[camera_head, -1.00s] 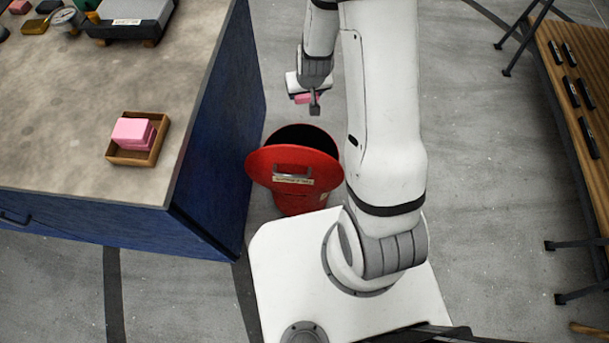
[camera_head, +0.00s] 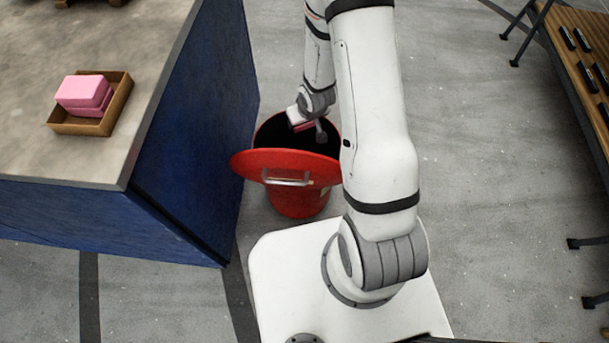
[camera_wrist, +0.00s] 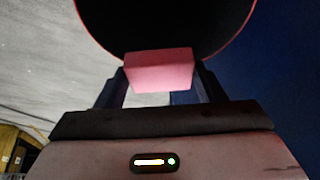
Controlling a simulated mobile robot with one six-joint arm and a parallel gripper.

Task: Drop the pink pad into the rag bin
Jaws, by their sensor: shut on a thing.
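The pink pad (camera_wrist: 160,72) is held between the two fingers of my gripper (camera_wrist: 160,88) in the wrist view. In the head view my gripper (camera_head: 308,127) shows over the dark mouth of the rag bin, with only a sliver of the pad visible. The rag bin (camera_head: 298,201) is a red round bin on the floor, its red lid (camera_head: 262,162) tipped open towards my base. In the wrist view the bin's dark mouth (camera_wrist: 165,22) lies ahead, and the pad overlaps its near rim. The exact height of the pad above the rim is hard to tell.
A blue bench (camera_head: 185,110) with a grey top stands close on the bin's left. A wooden tray (camera_head: 121,103) with stacked pink pads (camera_head: 84,93) sits on it. A slatted wooden table (camera_head: 560,50) is at the far right. Grey floor between is clear.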

